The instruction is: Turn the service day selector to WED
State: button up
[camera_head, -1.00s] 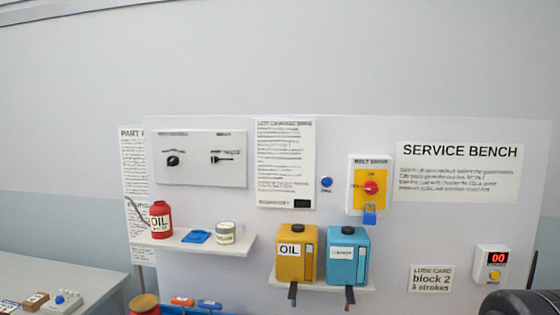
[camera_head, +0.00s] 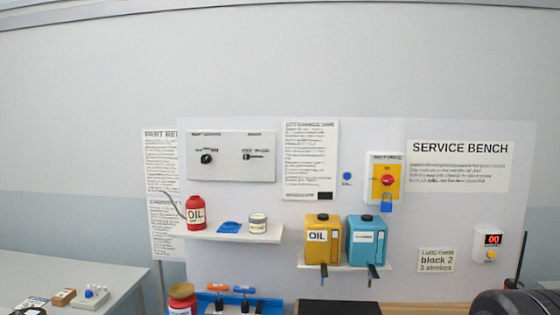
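A pale grey selector panel (camera_head: 231,172) is mounted at the upper left of the white service bench board. It carries a round black knob (camera_head: 206,158) on its left and a black lever-like switch (camera_head: 252,156) on its right. Small labels surround both, too small to read, so I cannot tell which is the service day selector or what it points at. Nothing touches the panel.
A shelf (camera_head: 262,237) below the panel holds a red oil can (camera_head: 195,213), a blue item and a tin. Yellow (camera_head: 322,247) and blue (camera_head: 366,250) containers stand right of it. A red switch (camera_head: 387,181) has a blue padlock. A grey table (camera_head: 100,269) is at left.

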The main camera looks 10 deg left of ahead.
aim_at(205, 159)
jog(key=k+j, duration=0.1)
jog(key=j, duration=0.65)
jog(key=k+j+z, duration=0.1)
jog(key=j, duration=0.8)
jog(key=k+j+z, duration=0.1)
jog(key=j, duration=0.45)
